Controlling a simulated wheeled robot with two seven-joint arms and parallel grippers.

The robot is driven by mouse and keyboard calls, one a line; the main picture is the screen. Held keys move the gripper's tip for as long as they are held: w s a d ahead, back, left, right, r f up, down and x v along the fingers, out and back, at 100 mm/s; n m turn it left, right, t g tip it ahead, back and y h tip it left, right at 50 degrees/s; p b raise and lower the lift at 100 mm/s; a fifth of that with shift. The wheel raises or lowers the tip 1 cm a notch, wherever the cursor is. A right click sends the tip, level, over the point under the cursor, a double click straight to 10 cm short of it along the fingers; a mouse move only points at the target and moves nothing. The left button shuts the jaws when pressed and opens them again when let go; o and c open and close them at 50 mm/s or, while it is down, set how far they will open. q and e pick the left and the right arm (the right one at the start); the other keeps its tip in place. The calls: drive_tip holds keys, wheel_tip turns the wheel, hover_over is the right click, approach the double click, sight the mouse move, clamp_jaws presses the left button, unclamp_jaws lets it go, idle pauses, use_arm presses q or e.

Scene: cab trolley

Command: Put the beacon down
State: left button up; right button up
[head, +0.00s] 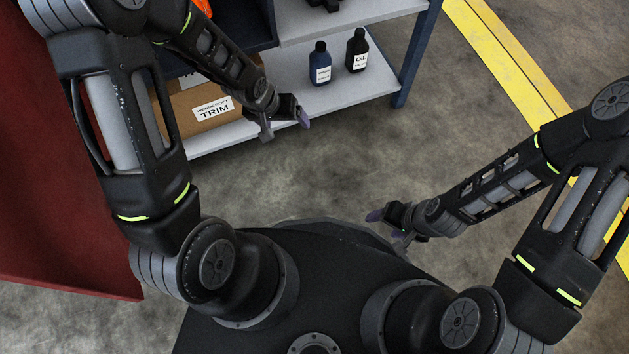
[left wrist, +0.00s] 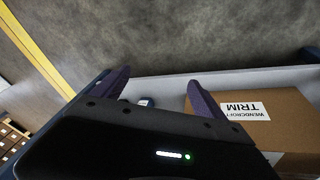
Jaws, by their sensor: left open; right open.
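An orange thing (head: 204,8), which may be the beacon, shows in part at the top edge of the head view, behind my left arm. Its full shape is hidden. My left gripper (head: 285,126) is open and empty in front of the trolley's lower shelf (head: 335,95), right of the cardboard TRIM box (head: 196,108). In the left wrist view its two fingers (left wrist: 155,84) stand apart with nothing held between them. My right gripper (head: 388,228) is open and empty over the floor, near my base.
A blue bottle (head: 320,66) and a black OIL bottle (head: 357,52) stand on the lower shelf. A blue trolley post (head: 416,55) is at its right end. A red panel (head: 50,200) is on the left. A yellow floor stripe (head: 510,65) runs at right. The floor between is clear.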

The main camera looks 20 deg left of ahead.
use_arm(q)
drive_tip(key=s+d+f+g+h, duration=0.2)
drive_tip(key=s+d+f, duration=0.9)
drive_tip(key=s, duration=0.4)
drive_tip(key=shift+d+f, duration=0.4)
drive_tip(key=shift+d, duration=0.2)
drive_tip(key=shift+c, duration=0.4)
